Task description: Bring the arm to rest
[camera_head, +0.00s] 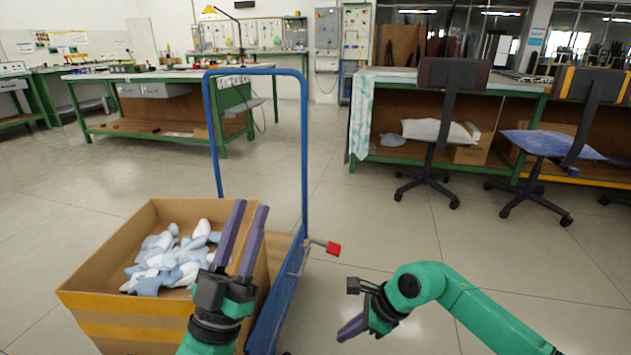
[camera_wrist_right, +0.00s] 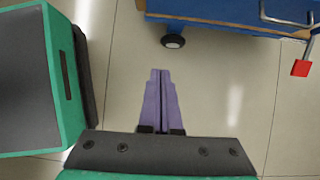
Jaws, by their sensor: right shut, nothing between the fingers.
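My left gripper (camera_head: 251,205) points up in front of the cardboard box in the head view. Its purple fingers stand apart with a gap between them, and nothing shows in the gap. My right gripper (camera_head: 343,335) hangs low over the floor, right of the cart, with its fingers pointing down and left. In the right wrist view, the purple fingers of my right gripper (camera_wrist_right: 160,75) lie together, shut and empty, above bare floor tiles. My green right arm (camera_head: 480,312) comes in from the lower right.
An open cardboard box (camera_head: 95,296) with yellow bands holds several blue and white pieces. It sits on a blue-framed cart (camera_head: 304,150) with a red-ended lever (camera_head: 333,248). The cart's wheel (camera_wrist_right: 173,41) shows in the wrist view. Chairs (camera_head: 436,130) and benches stand farther back; floor between is clear.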

